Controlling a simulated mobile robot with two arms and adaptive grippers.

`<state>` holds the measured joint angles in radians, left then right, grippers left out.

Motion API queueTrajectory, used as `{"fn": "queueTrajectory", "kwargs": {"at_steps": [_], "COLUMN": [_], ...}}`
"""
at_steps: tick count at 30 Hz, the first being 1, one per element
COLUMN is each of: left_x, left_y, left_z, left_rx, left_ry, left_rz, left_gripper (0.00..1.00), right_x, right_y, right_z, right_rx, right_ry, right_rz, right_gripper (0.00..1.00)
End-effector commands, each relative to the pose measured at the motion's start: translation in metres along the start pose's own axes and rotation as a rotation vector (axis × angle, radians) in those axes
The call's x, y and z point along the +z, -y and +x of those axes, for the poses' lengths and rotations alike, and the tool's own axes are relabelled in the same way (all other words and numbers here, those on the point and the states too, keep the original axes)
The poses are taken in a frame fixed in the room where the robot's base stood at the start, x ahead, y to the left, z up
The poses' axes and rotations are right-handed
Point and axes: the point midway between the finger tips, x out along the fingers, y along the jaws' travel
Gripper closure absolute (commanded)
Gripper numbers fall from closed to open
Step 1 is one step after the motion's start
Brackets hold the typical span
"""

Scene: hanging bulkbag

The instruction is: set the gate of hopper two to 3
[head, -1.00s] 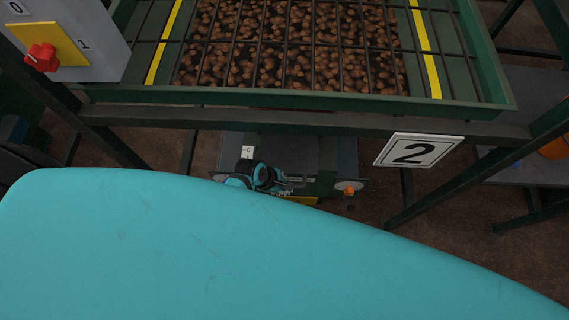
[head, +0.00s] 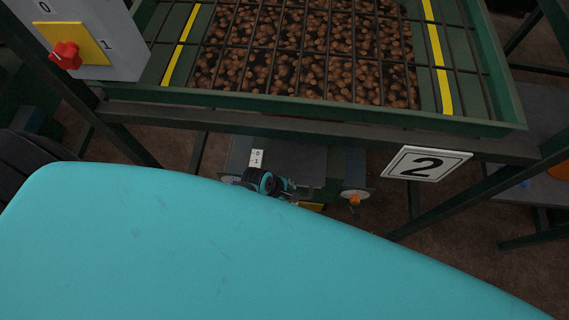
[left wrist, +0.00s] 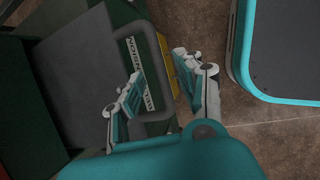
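Hopper two (head: 330,118) fills the top of the head view, its green frame marked by a white sign with a 2 (head: 426,163). Below it is a dark gate housing with a small white label (head: 256,158), seemingly reading 0 and -1, and an orange knob (head: 355,198). My left gripper (head: 293,188) is under the hopper in front of this housing, its lower side hidden by my teal body. In the left wrist view its two fingers (left wrist: 166,90) are apart, with a curved grey bar (left wrist: 152,98) and a green lettered plate (left wrist: 135,62) beyond them. Contact is unclear. My right gripper is not seen.
A grey control box (head: 100,35) with a red knob (head: 65,56) on a yellow plate stands at upper left. Green legs and beams flank the space under the hopper. A yellow piece (left wrist: 184,82) lies beyond the fingers. Brown floor shows to the right.

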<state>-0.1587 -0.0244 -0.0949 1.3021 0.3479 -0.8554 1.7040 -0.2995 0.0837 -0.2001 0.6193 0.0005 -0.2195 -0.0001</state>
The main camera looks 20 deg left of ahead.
Motion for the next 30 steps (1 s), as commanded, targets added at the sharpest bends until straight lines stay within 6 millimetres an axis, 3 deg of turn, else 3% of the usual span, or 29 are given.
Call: {"fn": "queueTrajectory", "kwargs": {"at_steps": [18, 30], "left_x": [0.0, 0.0], "left_y": [0.0, 0.0], "left_z": [-0.104, -0.115], "left_rx": [0.002, 0.001], "left_ry": [0.0, -0.001], "left_rz": [0.0, 0.0], "left_gripper": [0.64, 0.64], "right_x": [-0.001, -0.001], "right_y": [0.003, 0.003], "right_z": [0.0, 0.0], "right_rx": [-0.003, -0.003], "right_ry": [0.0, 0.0], "right_rz": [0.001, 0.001], "right_gripper": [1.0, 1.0]}}
